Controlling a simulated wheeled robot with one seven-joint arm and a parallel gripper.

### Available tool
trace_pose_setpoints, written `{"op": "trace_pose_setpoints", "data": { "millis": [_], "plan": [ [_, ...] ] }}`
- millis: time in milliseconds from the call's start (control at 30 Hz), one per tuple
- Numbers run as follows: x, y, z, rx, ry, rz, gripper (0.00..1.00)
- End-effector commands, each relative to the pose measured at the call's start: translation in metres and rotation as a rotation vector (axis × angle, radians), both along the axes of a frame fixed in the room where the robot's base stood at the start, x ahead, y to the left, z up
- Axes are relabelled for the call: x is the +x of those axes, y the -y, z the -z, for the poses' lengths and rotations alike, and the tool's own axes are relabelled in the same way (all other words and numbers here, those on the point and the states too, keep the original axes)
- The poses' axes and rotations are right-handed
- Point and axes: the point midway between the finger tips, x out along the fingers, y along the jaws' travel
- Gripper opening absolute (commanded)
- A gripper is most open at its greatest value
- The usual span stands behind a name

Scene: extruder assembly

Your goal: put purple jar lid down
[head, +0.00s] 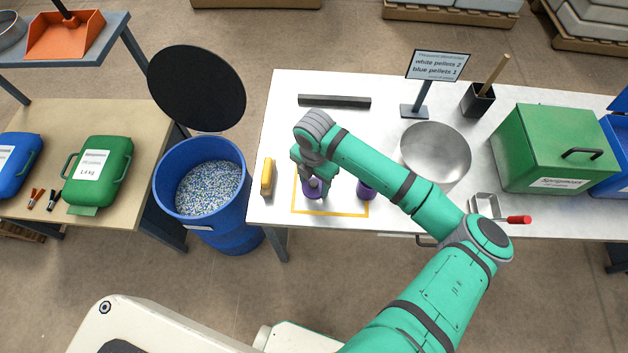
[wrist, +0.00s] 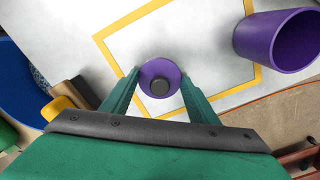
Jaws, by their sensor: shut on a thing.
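The purple jar lid (wrist: 158,67) is a round purple disc with a dark knob, between the two green fingers in the wrist view. My gripper (wrist: 160,82) is shut on it. In the head view my gripper (head: 313,178) points down inside the yellow outline, with the purple lid (head: 316,192) partly hidden below it. I cannot tell whether the lid touches the table. The purple jar (wrist: 287,40) stands open to the right, across the yellow outline's edge in the wrist view. It also shows in the head view (head: 366,191), partly covered by my arm.
The yellow outline (head: 330,214) marks the white table (head: 290,110). A yellow-handled brush (head: 267,177) lies left of it and a dark bar (head: 335,101) behind. A steel bowl (head: 436,150) stands to the right. A blue pellet barrel (head: 210,222) stands off the table's left edge.

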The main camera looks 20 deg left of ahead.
Motion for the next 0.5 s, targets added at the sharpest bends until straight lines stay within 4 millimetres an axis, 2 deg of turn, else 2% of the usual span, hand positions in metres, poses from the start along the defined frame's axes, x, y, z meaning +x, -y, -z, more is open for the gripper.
{"op": "trace_pose_setpoints", "data": {
  "millis": [33,67,133,500],
  "plan": [
    [-0.0002,0.0,0.0017,0.0,-0.001,0.0,0.33],
    [-0.0002,0.0,0.002,0.0,-0.001,0.0,0.56],
    [-0.0001,0.0001,0.0016,0.0,0.0,0.0,0.73],
    [0.0003,0.0002,-0.0021,0.0,0.001,0.0,0.73]
  ]
}}
